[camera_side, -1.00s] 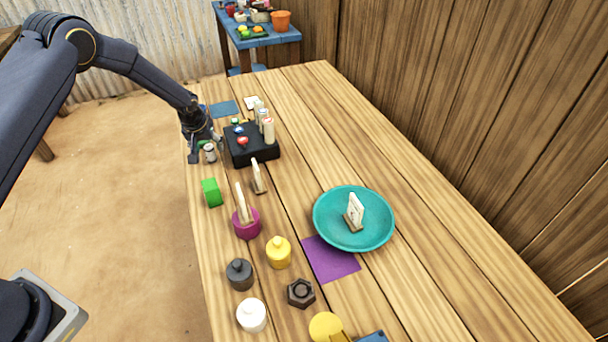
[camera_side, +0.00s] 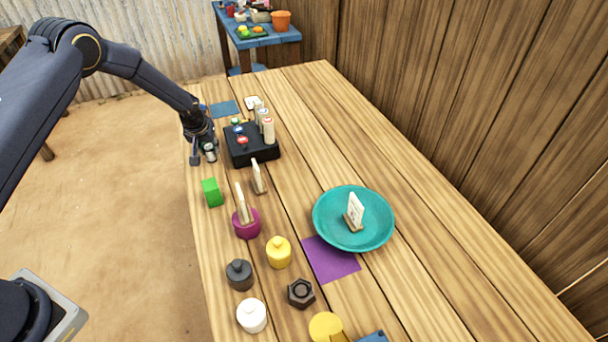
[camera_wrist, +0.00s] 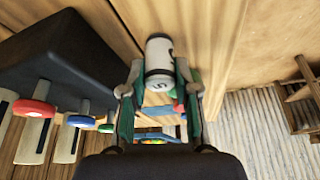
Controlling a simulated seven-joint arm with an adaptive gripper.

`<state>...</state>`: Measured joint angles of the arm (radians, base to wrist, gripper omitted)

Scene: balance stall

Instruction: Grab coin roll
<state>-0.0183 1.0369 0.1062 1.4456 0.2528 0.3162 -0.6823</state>
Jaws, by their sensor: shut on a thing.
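The coin roll (camera_wrist: 159,62) is a small white cylinder with dark bands and a mark on its end. In the wrist view it sits between the two fingers of my gripper (camera_wrist: 160,90), which are shut on it. In the side view my gripper (camera_side: 204,155) is at the table's left edge, left of the black block, with the coin roll (camera_side: 209,150) showing at its tips. I cannot tell whether the roll touches the table.
The black block (camera_side: 252,153) with coloured knobs and upright rolls stands close at right. A green block (camera_side: 212,193) lies nearer. Further along are a purple pot (camera_side: 247,229), a yellow weight (camera_side: 279,256) and a teal dish (camera_side: 325,232). The table's right side is clear.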

